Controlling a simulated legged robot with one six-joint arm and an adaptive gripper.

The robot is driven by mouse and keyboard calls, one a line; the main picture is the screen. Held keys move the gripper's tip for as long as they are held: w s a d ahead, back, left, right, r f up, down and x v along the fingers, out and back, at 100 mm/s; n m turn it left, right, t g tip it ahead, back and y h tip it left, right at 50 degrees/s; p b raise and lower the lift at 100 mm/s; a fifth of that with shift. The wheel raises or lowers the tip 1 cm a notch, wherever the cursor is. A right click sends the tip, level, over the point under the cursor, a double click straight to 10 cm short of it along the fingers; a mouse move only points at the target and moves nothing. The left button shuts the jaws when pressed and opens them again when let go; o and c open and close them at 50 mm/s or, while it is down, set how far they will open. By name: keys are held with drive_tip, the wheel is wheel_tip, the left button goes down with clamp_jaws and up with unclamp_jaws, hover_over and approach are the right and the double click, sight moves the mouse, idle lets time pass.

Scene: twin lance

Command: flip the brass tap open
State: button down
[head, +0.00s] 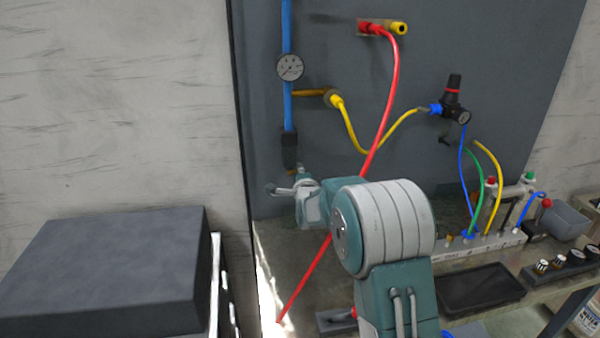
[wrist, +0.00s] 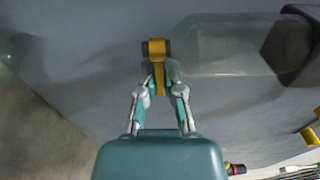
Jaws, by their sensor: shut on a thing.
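The brass tap (wrist: 154,48) shows in the wrist view as a flat brass-yellow piece running down between my fingertips. My gripper (wrist: 158,78) is shut on it, one finger on each side. In the head view my gripper (head: 284,188) is at the panel, just below the dark fitting at the lower end of the blue pipe. A small bit of brass (head: 292,171) shows under that fitting. My gripper hides most of the tap there, and I cannot tell its exact angle.
The blue pipe (head: 287,105) carries a round gauge (head: 290,67). A yellow hose (head: 360,138) loops to a black regulator (head: 453,105). A dark block (head: 105,265) stands at lower left.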

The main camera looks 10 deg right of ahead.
drive_tip(key=shift+w+f+n+y, duration=0.1)
drive_tip(key=shift+f+n+y, duration=0.2)
drive_tip(key=shift+y, duration=0.2)
drive_tip(key=c, duration=0.8)
unclamp_jaws()
drive_tip(key=shift+o, duration=0.2)
drive_tip(key=shift+r, duration=0.15)
drive_tip(key=shift+s, duration=0.25)
drive_tip(key=s, duration=1.1)
drive_tip(key=shift+s, duration=0.15)
drive_tip(key=shift+d, duration=0.1)
